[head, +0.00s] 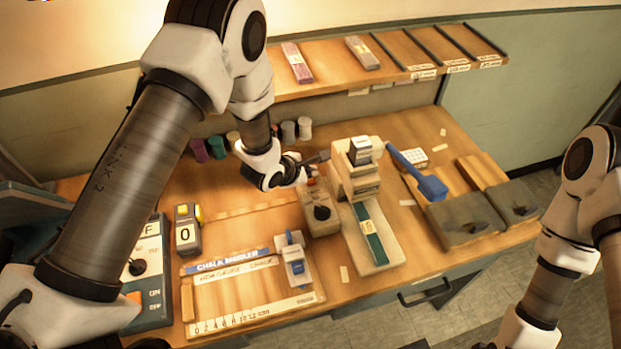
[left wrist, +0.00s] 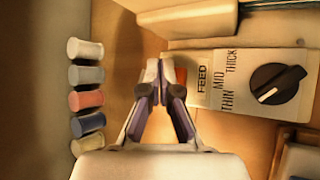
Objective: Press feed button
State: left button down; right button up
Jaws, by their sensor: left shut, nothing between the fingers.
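The feed button is a small orange-red patch (left wrist: 181,75) beside the printed FEED label (left wrist: 204,78) in the left wrist view, partly covered by my finger. It sits on a beige control box (head: 320,213) with a black THIN-MID-THICK knob (left wrist: 276,84). My left gripper (left wrist: 158,68) is shut and empty, its tips just left of the button; I cannot tell whether they touch it. In the head view the left gripper (head: 322,157) is behind the box, near the tall beige machine (head: 356,183). My right arm shows at the right, but its gripper is out of frame.
Several coloured spools (left wrist: 87,100) stand left of the gripper. The machine with its blue lever (head: 418,176) stands right of the box. A chalk ruler board (head: 235,290), a counter (head: 187,230) and a switch panel (head: 150,265) lie nearer. A shelf (head: 385,62) runs behind.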

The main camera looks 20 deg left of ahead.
dwell(0.3)
pick_arm(q)
jog(key=shift+f, duration=0.45)
jog(key=shift+f, duration=0.5)
dwell(0.5)
jog(key=shift+r+p, duration=0.65)
jog(key=shift+r, duration=0.3)
notch_tip(320, 180, up, 5)
jog(key=p, duration=0.4)
jog(key=shift+r+p, duration=0.1)
jog(key=shift+p, duration=0.25)
